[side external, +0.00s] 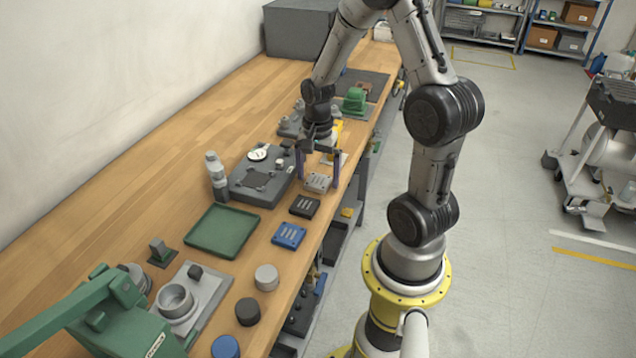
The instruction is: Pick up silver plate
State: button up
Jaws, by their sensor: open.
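The silver plate (318,182) is a small light-grey slotted block lying on the wooden bench near its right edge. It is the farthest of a short row, behind a black slotted plate (304,206) and a blue slotted plate (289,235). My gripper (319,180) points down over the silver plate, its two purplish fingers apart, one on the left and one on the right of it. The fingers look low, near the plate's height. Whether they touch it cannot be told from this view.
A dark grey fixture block (262,185) with a gauge stands close left of the silver plate. A green tray (223,231) lies nearer. Several round pucks, a grey cup fixture (176,300) and a green press (115,310) fill the near end. The left bench strip is clear.

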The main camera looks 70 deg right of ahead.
jog(key=shift+f, duration=0.25)
jog(key=c, duration=1.5)
jog(key=shift+r, duration=0.1)
